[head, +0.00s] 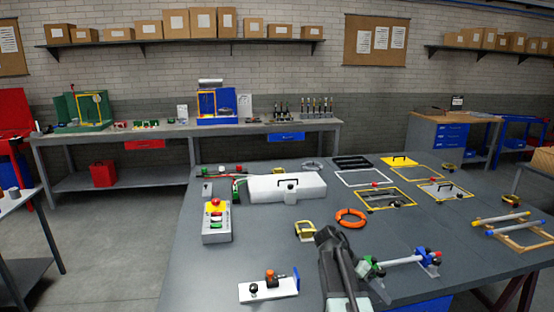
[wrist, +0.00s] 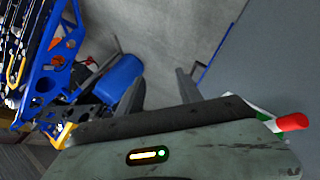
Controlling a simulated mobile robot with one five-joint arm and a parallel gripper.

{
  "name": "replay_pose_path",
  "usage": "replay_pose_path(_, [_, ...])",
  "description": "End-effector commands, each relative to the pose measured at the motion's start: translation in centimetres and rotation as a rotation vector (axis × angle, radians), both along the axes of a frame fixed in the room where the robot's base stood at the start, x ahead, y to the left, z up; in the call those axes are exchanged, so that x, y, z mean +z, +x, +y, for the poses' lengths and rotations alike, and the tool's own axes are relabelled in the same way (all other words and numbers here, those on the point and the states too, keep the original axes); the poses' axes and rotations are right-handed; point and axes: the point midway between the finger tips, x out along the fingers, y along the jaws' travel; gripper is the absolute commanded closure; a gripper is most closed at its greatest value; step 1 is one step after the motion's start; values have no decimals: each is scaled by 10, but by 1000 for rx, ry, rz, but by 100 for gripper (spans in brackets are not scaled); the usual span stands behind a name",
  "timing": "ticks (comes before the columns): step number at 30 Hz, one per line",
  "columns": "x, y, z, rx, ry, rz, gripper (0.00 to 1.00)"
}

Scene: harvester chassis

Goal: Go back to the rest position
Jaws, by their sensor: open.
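My gripper (wrist: 160,90) shows in the wrist view with its two grey fingers apart. Only floor shows between the fingers, so it is empty. A blue rounded object (wrist: 118,80) is seen beyond the left finger; I cannot tell how far away it is. In the head view a dark part of my arm (head: 335,262) rises over the front of the grey table (head: 215,275). My fingertips cannot be made out there.
A control box (head: 216,222) and white case (head: 270,189) lie farther back. Floor (head: 110,245) left of the table is clear.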

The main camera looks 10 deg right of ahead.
Motion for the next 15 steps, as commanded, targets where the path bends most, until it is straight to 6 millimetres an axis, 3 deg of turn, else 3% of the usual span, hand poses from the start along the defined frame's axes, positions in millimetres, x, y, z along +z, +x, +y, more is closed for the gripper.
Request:
replay_pose_path(1, [-18, -2, 38, 94, 79, -4, 57])
replay_pose_path(3, [-39, 1, 86, 234, 206, -6, 57])
replay_pose_path(9, [-83, -12, 214, 662, 597, -28, 57])
replay_pose_path(12, [-91, -20, 257, 887, 790, -76, 57])
replay_pose_path(15, [-92, -7, 276, 1044, 864, -96, 57])
